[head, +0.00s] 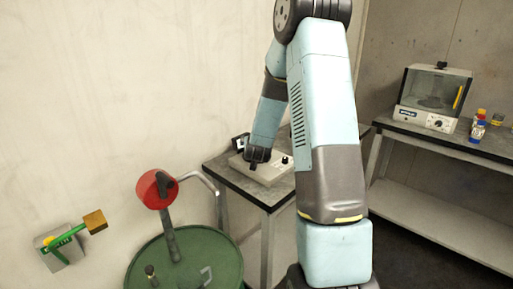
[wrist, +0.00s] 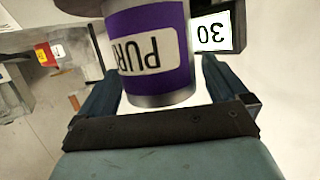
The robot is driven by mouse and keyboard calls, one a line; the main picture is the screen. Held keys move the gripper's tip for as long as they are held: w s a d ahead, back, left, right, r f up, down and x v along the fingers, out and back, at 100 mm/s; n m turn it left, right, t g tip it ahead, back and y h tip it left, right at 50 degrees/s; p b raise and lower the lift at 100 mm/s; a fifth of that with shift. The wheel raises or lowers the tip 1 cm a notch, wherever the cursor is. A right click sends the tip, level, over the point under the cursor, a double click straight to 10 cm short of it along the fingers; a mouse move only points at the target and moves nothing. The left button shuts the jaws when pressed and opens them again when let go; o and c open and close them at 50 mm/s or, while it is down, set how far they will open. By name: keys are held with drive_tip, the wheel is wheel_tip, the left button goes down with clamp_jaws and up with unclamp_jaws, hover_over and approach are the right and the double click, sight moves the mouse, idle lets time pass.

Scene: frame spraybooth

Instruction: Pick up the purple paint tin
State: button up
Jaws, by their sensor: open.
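The purple paint tin (wrist: 150,50) fills the middle of the wrist view. It has a purple body, a silver rim and a white label with dark letters, upside down in the picture. My gripper (wrist: 150,78) is open, with one dark finger on each side of the tin. I see a gap to the right finger; contact at the left finger is hard to tell. In the head view my gripper (head: 258,157) is low over a grey box-like device (head: 264,169) on the small table. I cannot make out the tin there.
A display reading 30 (wrist: 211,32) stands beside the tin. The small table (head: 222,169) is against the wall. A green drum (head: 190,258) with a red disc-shaped part (head: 155,189) stands in front. A bench at right holds a cabinet (head: 433,97) and several small containers (head: 478,130).

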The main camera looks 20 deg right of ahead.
drive_tip(key=shift+w+d+f, duration=0.1)
drive_tip(key=shift+w, duration=0.15)
drive_tip(key=shift+c, duration=0.2)
drive_tip(key=c, duration=1.4)
